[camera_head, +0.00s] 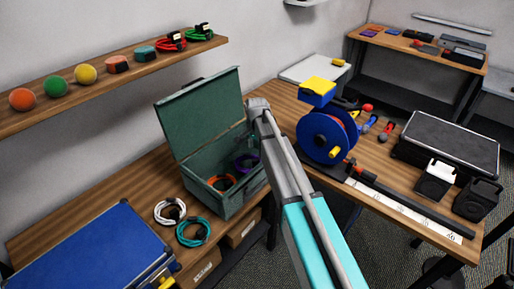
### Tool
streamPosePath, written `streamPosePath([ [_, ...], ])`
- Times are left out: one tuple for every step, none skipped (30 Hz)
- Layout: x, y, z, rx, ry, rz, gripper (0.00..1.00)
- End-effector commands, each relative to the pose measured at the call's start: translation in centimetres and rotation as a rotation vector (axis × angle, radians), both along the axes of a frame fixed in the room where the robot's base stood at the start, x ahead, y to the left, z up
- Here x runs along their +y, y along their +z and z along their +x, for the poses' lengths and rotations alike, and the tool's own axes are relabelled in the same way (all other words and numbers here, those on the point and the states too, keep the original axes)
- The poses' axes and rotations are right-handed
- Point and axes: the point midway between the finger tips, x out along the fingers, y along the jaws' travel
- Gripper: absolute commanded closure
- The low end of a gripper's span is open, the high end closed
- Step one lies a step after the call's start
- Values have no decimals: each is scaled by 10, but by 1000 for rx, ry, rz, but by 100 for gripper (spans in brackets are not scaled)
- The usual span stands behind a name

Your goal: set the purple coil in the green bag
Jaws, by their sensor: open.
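A green case (222,203) with its lid raised stands on the wooden bench, left of my arm. It looks like a rigid box; I see no soft green bag. An orange coil (222,182) lies inside at the left. My arm reaches up from the bottom and bends beside the case's right edge.
White (170,211) and teal (193,231) cable coils lie before the case, near a blue case (92,255). A blue cable reel (327,136) stands right of my arm. A wall shelf (120,77) holds balls and coils above. A black case (447,143) stands far right.

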Motion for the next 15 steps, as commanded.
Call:
streamPosePath([
  [0,9,0,0,0,0,41],
  [0,11,0,0,0,0,41],
  [0,14,0,0,0,0,41],
  [0,16,0,0,0,0,41],
  [0,18,0,0,0,0,41],
  [0,21,0,0,0,0,41],
  [0,23,0,0,0,0,41],
  [0,24,0,0,0,0,41],
  [0,26,0,0,0,0,41],
  [0,27,0,0,0,0,41],
  [0,28,0,0,0,0,41],
  [0,29,0,0,0,0,41],
  [0,30,0,0,0,0,41],
  [0,30,0,0,0,0,41],
  [0,31,0,0,0,0,41],
])
